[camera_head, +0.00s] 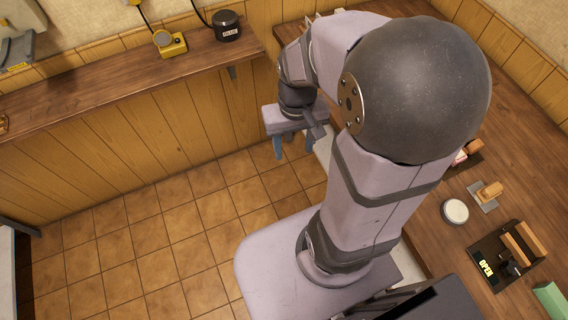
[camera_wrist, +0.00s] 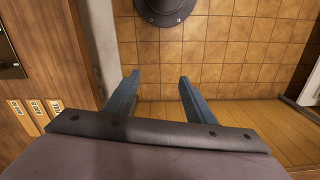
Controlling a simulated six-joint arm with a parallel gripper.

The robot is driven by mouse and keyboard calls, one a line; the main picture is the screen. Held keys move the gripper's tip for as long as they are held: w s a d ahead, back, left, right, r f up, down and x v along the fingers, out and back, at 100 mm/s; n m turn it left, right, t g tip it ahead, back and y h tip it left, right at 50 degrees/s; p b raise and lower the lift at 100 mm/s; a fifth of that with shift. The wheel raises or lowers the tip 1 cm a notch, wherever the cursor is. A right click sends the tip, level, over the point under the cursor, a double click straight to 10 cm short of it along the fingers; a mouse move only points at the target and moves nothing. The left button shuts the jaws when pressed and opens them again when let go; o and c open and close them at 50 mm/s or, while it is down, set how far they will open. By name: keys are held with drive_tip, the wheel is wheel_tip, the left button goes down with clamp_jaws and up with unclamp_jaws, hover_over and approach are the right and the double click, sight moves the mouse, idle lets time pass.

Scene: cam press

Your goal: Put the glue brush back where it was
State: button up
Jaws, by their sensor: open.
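My gripper (camera_head: 292,147) is open and empty, hanging over the tiled floor between the wall shelf and the right-hand workbench. In the wrist view its two blue-grey fingers (camera_wrist: 158,80) stand apart with only floor and wood panelling behind them. I cannot make out the glue brush in either view. A white-topped round pot (camera_head: 455,211) stands on the workbench (camera_head: 513,128); I cannot tell what it holds. Beside it, a wooden-handled item (camera_head: 488,192) sits on a small grey plate. My arm hides part of the workbench.
A black tray (camera_head: 482,245) with wooden blocks and an OPEN label lies on the workbench, near a green block (camera_head: 551,299). The wall shelf (camera_head: 100,85) bears a yellow device (camera_head: 171,45) and a black pot (camera_head: 227,26). The tiled floor (camera_head: 150,230) is clear.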

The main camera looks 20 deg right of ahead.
drive_tip(key=shift+n, duration=0.9)
drive_tip(key=s+a, duration=0.1)
drive_tip(key=a, duration=0.1)
drive_tip(key=s+a+f, duration=0.1)
drive_tip(key=s+a, duration=0.1)
drive_tip(key=shift+s+a, duration=0.1)
drive_tip(key=shift+a, duration=0.05)
drive_tip(key=shift+f, duration=0.15)
wheel_tip(320, 180, down, 14)
drive_tip(key=b, duration=1.4)
